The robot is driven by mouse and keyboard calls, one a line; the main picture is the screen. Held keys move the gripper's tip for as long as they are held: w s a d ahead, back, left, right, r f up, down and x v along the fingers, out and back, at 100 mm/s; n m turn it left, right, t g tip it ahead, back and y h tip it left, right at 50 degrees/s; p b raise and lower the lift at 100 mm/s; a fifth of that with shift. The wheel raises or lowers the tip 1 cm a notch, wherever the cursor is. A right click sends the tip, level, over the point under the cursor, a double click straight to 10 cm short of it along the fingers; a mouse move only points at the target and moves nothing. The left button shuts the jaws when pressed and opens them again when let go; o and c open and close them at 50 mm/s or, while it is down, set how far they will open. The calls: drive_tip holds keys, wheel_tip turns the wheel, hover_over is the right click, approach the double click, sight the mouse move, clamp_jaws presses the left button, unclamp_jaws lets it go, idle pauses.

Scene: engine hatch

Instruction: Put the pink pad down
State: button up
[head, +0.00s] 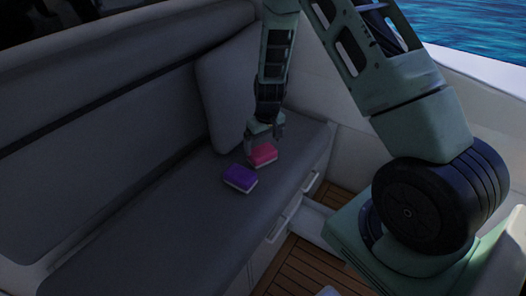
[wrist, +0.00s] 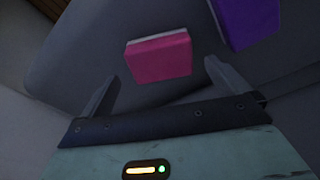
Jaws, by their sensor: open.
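The pink pad (head: 263,155) lies on the grey bench seat, next to a purple pad. In the wrist view the pink pad (wrist: 159,57) sits just beyond the two fingertips, with a pale layer along one edge. My gripper (head: 264,138) is above the pink pad, pointing down. In the wrist view my gripper (wrist: 160,75) is open, its fingers spread wider than the pad, and nothing is held between them. I cannot tell the exact height of the fingertips over the seat.
The purple pad (head: 240,178) lies close by on the seat (head: 160,225); it also shows in the wrist view (wrist: 245,20). A grey cushion (head: 226,95) leans against the backrest behind my gripper. Drawer handles (head: 283,222) line the bench front above a wooden floor (head: 300,270).

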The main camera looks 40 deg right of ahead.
sight(265, 153)
drive_tip(key=s+a+r+n+y, duration=0.1)
drive_tip(key=s+a+r, duration=0.2)
drive_tip(key=a+r, duration=0.25)
drive_tip(key=s+a+r+n, duration=0.1)
drive_tip(key=s+a+r, duration=0.2)
drive_tip(key=a+r, duration=0.3)
drive_tip(key=s+a+r+n+y, duration=0.1)
drive_tip(key=s+a+r+n, duration=0.1)
drive_tip(key=s+a+r, duration=0.45)
drive_tip(key=s+a+r+n, duration=0.2)
drive_tip(key=s+a, duration=0.2)
drive_tip(key=s, duration=0.4)
drive_tip(key=s+a+r+n+g+h, duration=0.1)
drive_tip(key=s+a, duration=0.3)
drive_tip(key=s, duration=0.5)
drive_tip(key=shift+s+r+n, duration=0.15)
drive_tip(key=shift+r+n, duration=0.45)
drive_tip(key=shift+r, duration=0.15)
drive_tip(key=shift+a, duration=0.1)
wheel_tip(265, 153, up, 3)
drive_tip(key=p, duration=0.3)
